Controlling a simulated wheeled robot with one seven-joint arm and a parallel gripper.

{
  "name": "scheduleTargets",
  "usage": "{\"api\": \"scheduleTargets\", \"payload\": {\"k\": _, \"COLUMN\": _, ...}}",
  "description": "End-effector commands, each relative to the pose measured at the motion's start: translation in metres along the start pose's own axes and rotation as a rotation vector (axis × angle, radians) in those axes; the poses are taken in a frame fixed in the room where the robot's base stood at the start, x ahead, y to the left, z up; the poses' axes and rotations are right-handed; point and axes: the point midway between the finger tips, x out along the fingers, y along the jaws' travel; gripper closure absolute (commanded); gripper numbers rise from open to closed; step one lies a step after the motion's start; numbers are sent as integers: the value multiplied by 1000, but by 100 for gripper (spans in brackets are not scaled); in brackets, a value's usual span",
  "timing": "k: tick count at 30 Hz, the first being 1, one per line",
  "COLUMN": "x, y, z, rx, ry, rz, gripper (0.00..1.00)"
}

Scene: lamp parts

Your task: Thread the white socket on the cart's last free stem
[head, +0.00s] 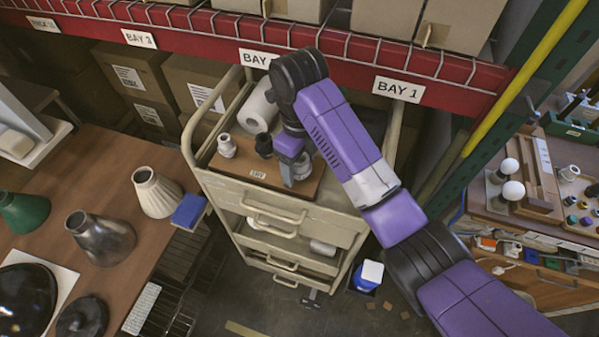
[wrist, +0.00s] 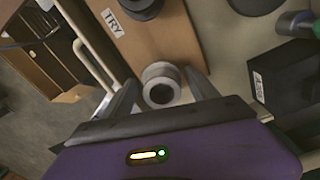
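My gripper (head: 297,168) points down over the right end of a wooden board (head: 238,164) marked TRY on top of the cart (head: 240,190). In the wrist view a pale grey-white socket (wrist: 161,86) with a round opening stands between the two fingertips (wrist: 161,77). The fingers flank it closely; I cannot tell whether they touch it. Any stem under this socket is hidden. On the same board, a white socket (head: 226,146) stands at the left and a black one (head: 263,147) in the middle.
A paper roll (head: 257,107) lies behind the board. A dark labelled box (wrist: 285,75) stands beside it in the wrist view. A red shelf beam (head: 340,65) runs behind the cart. A wooden table (head: 110,160) with lampshades is at left, and a bench (head: 530,215) at right.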

Motion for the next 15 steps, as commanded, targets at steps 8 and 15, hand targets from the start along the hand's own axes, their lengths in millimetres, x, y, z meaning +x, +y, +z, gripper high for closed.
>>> {"api": "scheduleTargets", "payload": {"k": 8, "x": -4, "y": -2, "z": 2, "rx": -28, "ry": -6, "rz": -5, "gripper": 32}}
{"api": "scheduleTargets", "payload": {"k": 15, "x": -4, "y": -2, "z": 2, "rx": -293, "ry": -7, "rz": -6, "gripper": 32}}
